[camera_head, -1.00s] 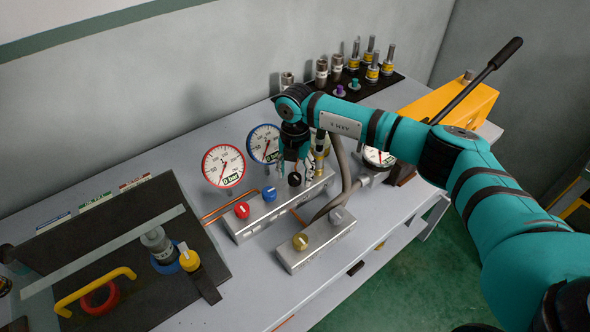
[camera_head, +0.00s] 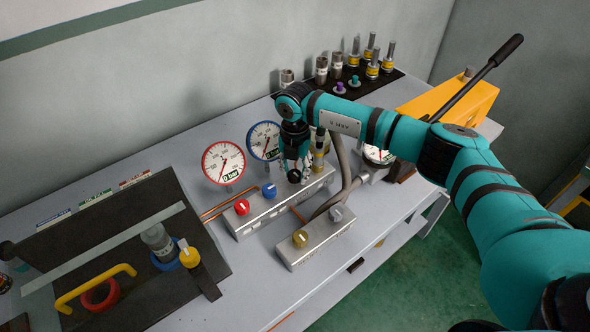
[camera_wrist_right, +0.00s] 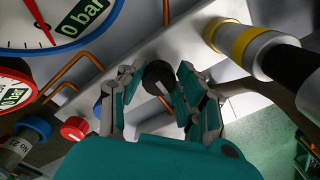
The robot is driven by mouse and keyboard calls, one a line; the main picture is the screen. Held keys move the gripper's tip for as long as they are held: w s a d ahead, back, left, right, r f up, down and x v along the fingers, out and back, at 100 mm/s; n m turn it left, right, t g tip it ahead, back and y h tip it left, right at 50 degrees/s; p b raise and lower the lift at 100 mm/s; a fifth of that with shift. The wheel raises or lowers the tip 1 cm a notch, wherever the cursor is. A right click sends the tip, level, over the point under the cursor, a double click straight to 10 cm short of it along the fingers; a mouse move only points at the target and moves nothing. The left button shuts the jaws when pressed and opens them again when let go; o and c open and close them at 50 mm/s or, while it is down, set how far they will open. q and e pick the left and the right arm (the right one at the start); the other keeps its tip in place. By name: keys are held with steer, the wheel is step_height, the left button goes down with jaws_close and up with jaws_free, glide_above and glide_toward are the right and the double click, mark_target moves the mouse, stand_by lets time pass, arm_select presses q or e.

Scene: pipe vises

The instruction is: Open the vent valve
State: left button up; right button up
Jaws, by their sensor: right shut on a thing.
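A black knob (camera_head: 294,176) with a white mark sits on the grey manifold block (camera_head: 262,215), to the right of a blue knob (camera_head: 269,190) and a red knob (camera_head: 242,207). My right gripper (camera_head: 296,168) reaches down from above and is shut on the black knob. In the right wrist view, the black knob (camera_wrist_right: 158,77) sits between the two fingers of the gripper (camera_wrist_right: 159,88). The fingers partly hide the manifold around the knob. No label marks which knob is the vent valve. My left gripper is not seen.
A red-rimmed gauge (camera_head: 223,162) and a blue-rimmed gauge (camera_head: 263,141) stand close behind the knobs. A hose (camera_head: 345,165) runs just right of the gripper. A yellow pump (camera_head: 450,100) stands farther right.

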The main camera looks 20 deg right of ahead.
steer(key=shift+f+n+b, duration=0.2)
steer(key=shift+n+b, duration=1.25)
steer(key=shift+n, duration=0.05)
steer(key=n+b, duration=0.4)
steer(key=n, duration=0.1)
steer(key=shift+a+b, duration=0.1)
steer(key=shift+b, duration=0.2)
steer(key=n+b, duration=0.3)
steer(key=n, duration=0.1)
steer(key=shift+a+r+n, duration=0.1)
steer(key=shift+n, duration=0.3)
steer(key=shift+r+n+b, duration=0.15)
steer(key=shift+n+b, duration=0.8)
steer(key=shift+n, duration=0.85)
steer(key=o, duration=1.1)
steer(key=shift+o, duration=0.2)
